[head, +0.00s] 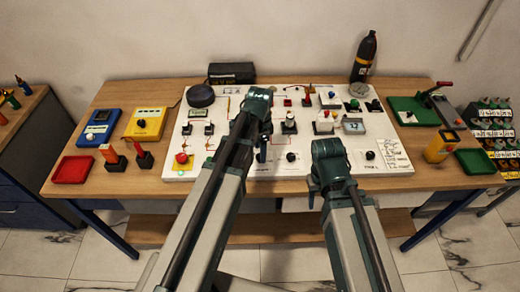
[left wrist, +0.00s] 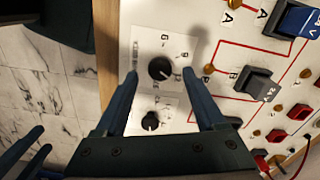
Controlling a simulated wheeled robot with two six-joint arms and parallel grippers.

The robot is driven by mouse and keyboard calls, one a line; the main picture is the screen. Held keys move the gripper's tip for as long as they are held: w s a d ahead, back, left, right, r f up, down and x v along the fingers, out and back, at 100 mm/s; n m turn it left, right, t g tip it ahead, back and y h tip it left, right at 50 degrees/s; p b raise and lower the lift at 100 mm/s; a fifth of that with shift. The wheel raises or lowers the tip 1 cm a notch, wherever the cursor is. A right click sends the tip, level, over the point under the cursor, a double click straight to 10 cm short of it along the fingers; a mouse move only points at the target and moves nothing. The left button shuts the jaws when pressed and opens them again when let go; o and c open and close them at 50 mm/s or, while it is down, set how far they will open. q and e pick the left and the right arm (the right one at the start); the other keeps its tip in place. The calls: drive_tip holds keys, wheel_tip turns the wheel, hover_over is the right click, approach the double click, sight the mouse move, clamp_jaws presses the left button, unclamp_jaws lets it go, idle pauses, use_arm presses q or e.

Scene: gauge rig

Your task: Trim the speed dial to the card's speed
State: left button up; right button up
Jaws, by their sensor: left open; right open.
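In the left wrist view, a black knob (left wrist: 160,68) with a light pointer mark sits on a white scale plate (left wrist: 178,45). A smaller black knob (left wrist: 151,121) sits on a plate beside it. I cannot read which is the speed dial. My left gripper (left wrist: 160,74) is open, with a fingertip on either side of the larger knob in the picture; I cannot tell contact. In the head view the left gripper (head: 262,150) hangs over the board's front part. My right gripper (head: 313,190) is over the front edge, its fingers mostly hidden. A printed sheet (head: 392,153), possibly the card, is unreadable.
The white board (head: 210,108) carries several switches, knobs and lamps. A grey-black switch (left wrist: 258,84) stands near the left gripper. On the table are a red tray (head: 72,169), a blue meter (head: 98,128), a yellow meter (head: 145,122) and a dark bottle (head: 364,58).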

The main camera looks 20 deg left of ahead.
use_arm(q)
wheel_tip(320, 180, up, 12)
drive_tip(key=p, duration=1)
drive_tip(key=shift+f+p, duration=0.2)
drive_tip(key=shift+p, duration=0.15)
drive_tip(key=s+d+f+n+b, duration=0.3)
drive_tip(key=s+d+n, duration=0.1)
drive_tip(key=s, duration=0.3)
drive_tip(key=s+d+f+n+y+b, duration=0.1)
drive_tip(key=s+d+f+n+b, duration=0.3)
drive_tip(key=s+d, duration=0.2)
drive_tip(key=shift+s+f, duration=0.15)
drive_tip(key=shift+s, duration=0.85)
drive_tip(key=shift+d, duration=0.1)
idle(3.4)
